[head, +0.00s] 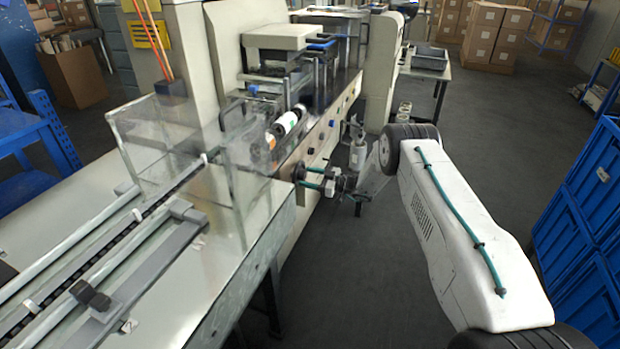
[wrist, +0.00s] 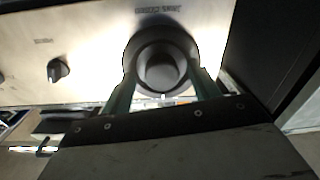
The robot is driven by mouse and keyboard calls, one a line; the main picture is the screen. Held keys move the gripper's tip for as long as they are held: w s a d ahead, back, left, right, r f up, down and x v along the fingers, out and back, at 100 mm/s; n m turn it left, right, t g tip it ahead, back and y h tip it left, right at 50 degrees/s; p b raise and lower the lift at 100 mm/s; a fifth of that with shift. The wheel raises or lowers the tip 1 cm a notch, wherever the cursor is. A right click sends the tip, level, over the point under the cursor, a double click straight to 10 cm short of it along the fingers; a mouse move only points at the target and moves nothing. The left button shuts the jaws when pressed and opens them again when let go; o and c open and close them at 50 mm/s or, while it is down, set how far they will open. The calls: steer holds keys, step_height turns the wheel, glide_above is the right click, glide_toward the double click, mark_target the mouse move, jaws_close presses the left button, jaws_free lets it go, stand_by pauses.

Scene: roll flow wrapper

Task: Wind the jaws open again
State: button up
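A round dark knob (wrist: 160,70) sits on the pale front panel of the wrapper, under a small upside-down printed label that I cannot read surely. My gripper (wrist: 163,82) has one green finger on each side of the knob, with no clear gap between them and its rim. In the head view my gripper (head: 308,178) meets the machine's front panel at the knob (head: 299,172). The fingertips are partly hidden by the knob's dark rim. The jaws themselves I cannot make out in either view.
A smaller black selector knob (wrist: 57,70) is on the same panel, to the left. Clear guards (head: 180,140) and the infeed conveyor (head: 110,255) lie left of my arm. Blue crates (head: 590,220) stand at the right. The floor between is clear.

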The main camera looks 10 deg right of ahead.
steer(key=shift+a, duration=0.2)
steer(key=v, duration=0.7)
steer(key=shift+s+d, duration=0.25)
steer(key=shift+d, duration=0.1)
